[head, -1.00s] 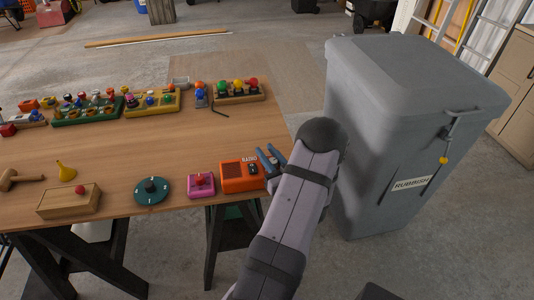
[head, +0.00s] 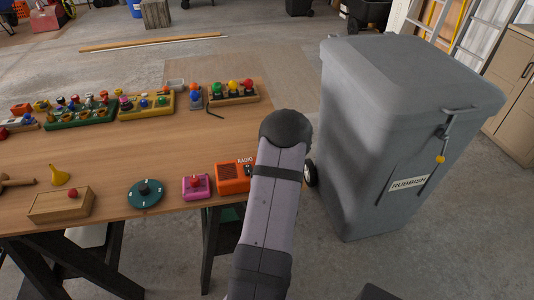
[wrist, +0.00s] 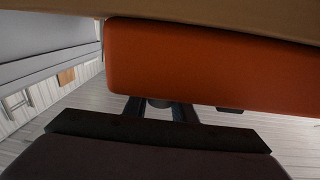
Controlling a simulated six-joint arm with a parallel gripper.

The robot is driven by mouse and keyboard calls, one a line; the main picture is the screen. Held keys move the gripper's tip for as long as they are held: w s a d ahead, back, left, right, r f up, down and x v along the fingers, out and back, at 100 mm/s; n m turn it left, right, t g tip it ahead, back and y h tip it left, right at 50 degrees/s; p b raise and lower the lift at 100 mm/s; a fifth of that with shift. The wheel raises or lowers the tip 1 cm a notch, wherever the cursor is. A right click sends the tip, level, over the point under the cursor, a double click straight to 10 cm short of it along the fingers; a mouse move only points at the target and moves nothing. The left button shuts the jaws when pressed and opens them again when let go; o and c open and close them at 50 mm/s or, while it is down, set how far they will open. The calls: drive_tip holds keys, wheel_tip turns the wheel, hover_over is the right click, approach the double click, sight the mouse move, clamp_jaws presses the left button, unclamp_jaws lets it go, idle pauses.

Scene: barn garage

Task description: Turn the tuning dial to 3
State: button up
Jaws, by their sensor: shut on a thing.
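The orange radio (head: 228,183) stands at the near right end of the wooden table. In the wrist view the radio's orange body (wrist: 210,62) fills the upper middle. My gripper (wrist: 160,108) is at its lower edge, shut on a dark round knob (wrist: 158,103), apparently the tuning dial. The dial's number and pointer cannot be read. A second small dark part (wrist: 230,110) shows at the radio's edge to the right.
Toys line the table's back. A grey rubbish bin (head: 400,130) stands close on the right. The table's middle (head: 150,145) is clear.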

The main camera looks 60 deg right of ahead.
drive_tip(key=o, duration=1.1)
drive_tip(key=shift+c, duration=0.2)
drive_tip(key=shift+s+a, duration=0.1)
drive_tip(key=shift+s+a+f+b, duration=0.1)
drive_tip(key=shift+s+a+b, duration=0.2)
drive_tip(key=shift+s+a, duration=0.15)
drive_tip(key=shift+b+v, duration=0.7)
drive_tip(key=shift+v, duration=2.2)
